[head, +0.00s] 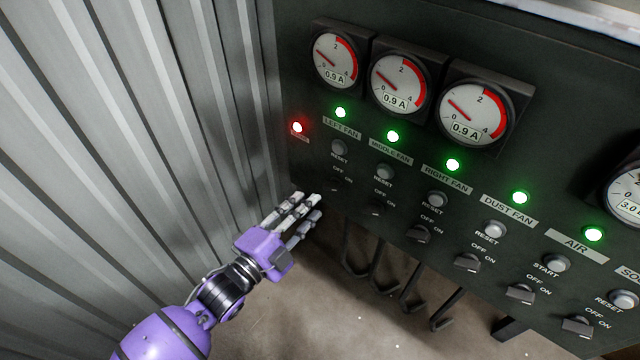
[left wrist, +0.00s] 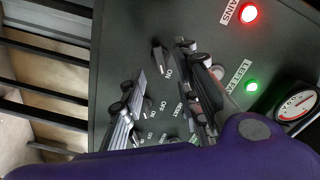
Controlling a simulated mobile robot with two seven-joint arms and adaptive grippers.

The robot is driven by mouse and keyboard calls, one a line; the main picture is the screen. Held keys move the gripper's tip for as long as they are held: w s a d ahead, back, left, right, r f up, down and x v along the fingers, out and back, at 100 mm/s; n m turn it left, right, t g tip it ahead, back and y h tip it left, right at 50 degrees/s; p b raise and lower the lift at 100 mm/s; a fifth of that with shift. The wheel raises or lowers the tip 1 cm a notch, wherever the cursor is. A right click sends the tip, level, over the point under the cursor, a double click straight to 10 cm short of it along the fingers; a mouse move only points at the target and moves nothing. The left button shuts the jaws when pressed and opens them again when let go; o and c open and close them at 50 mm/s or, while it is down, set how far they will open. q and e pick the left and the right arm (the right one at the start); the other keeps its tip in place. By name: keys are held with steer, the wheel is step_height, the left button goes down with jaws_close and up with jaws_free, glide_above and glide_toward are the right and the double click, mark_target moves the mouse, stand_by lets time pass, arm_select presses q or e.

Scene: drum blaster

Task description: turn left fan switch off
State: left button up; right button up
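The left fan switch (head: 335,186) is a small dark knob at the left end of the switch row, below the LEFT FAN label (head: 342,129). It is hard to make out against the dark panel. A switch beside an ON mark (left wrist: 158,58), likely the same one, shows in the left wrist view. The green lamp (head: 340,112) above the label is lit. My left gripper (head: 308,208) is just below and left of the switch. In the left wrist view its fingers (left wrist: 160,70) are apart, on either side of that switch, with no clear contact. My right gripper is not in view.
The control panel (head: 400,225) has more switches to the right, including the right fan switch (head: 419,234). A red lamp (head: 297,127) is lit at its left edge. A corrugated wall (head: 130,130) stands on the left. Dark levers (head: 410,290) hang below the panel.

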mark_target(330, 189)
arm_select(q)
steer(key=x, duration=0.7)
steer(key=shift+d+r, duration=0.1)
steer(key=shift+d, duration=0.3)
jaws_close()
